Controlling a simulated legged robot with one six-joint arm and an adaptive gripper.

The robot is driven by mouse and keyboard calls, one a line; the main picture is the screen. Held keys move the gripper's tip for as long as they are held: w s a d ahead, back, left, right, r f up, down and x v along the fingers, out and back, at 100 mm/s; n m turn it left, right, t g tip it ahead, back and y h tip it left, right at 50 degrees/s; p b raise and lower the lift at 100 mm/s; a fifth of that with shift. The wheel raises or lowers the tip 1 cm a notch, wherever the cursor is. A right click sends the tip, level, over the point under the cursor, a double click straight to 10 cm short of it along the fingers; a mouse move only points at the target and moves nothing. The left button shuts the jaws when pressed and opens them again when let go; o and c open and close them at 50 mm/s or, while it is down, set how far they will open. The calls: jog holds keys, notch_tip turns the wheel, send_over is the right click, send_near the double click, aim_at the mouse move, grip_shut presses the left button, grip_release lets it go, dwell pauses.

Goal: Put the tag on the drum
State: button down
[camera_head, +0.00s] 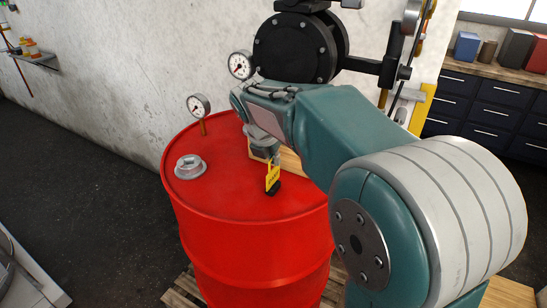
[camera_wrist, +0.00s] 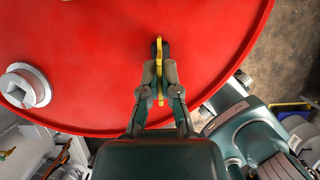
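The red drum (camera_head: 250,250) stands upright in the middle of the head view; its top (camera_wrist: 215,50) fills most of the wrist view. The yellow tag (camera_head: 272,177) hangs below my gripper (camera_head: 266,153), with a dark piece at its lower end. In the wrist view the fingers of my gripper (camera_wrist: 160,75) are closed on the tag (camera_wrist: 160,92), which shows as a thin edge between them. The tag is over the drum top; I cannot tell whether it touches it. My arm hides part of the drum's right side.
A grey bung cap (camera_head: 190,167) and a pressure gauge (camera_head: 198,106) stand at the drum top's left. A wooden piece (camera_head: 291,162) shows partly behind my arm. The drum stands on a wooden pallet (camera_head: 183,291). Dark drawers (camera_head: 490,105) stand at the back right.

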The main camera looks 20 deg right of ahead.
jog(key=c, duration=0.8)
grip_release()
jog(key=shift+f, duration=0.1)
jog(key=v, duration=1.2)
jog(key=s+d+f+m+t+y, duration=0.1)
jog(key=s+f+m, duration=0.5)
jog(key=s+m, duration=0.5)
jog(key=s+d+f+m+t+y, duration=0.1)
jog(key=s+f+m, duration=0.5)
jog(key=s+m, duration=0.6)
jog(key=m+y, duration=0.1)
jog(key=m, duration=0.3)
jog(key=shift+d, duration=0.2)
jog(key=shift+w, duration=0.1)
